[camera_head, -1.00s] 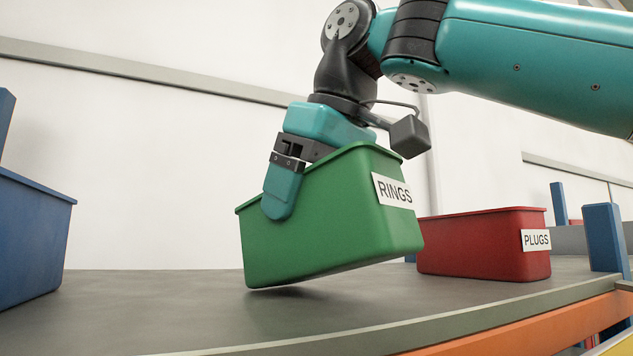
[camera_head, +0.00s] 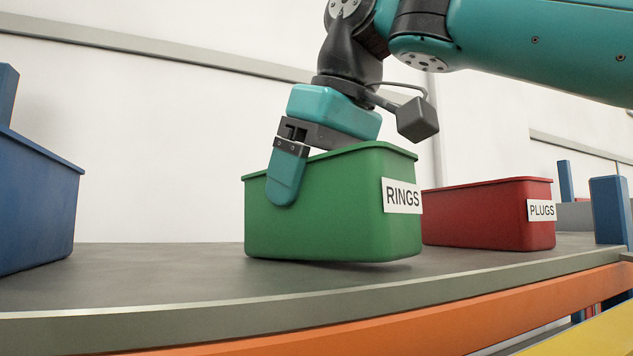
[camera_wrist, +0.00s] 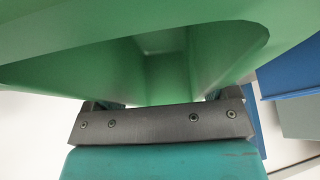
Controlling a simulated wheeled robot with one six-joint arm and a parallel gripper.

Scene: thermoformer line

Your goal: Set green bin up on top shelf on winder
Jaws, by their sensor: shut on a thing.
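The green bin (camera_head: 335,220), labelled RINGS, is at the middle of the grey shelf top (camera_head: 180,280) in the head view. It is nearly level, with its right end slightly raised and a shadow under it; its left end looks at or very near the surface. My gripper (camera_head: 287,175) is shut on the bin's wall at the left, one finger outside it. In the wrist view the green bin (camera_wrist: 120,60) fills the upper part, its inside showing no contents, above my gripper (camera_wrist: 165,110). The fingertips there are hidden by the bin.
A red bin (camera_head: 480,215) labelled PLUGS stands close behind the green bin on the right. A blue bin (camera_head: 35,205) stands at the far left. Blue posts (camera_head: 608,210) rise at the right edge. Grey surface is free between the blue and green bins.

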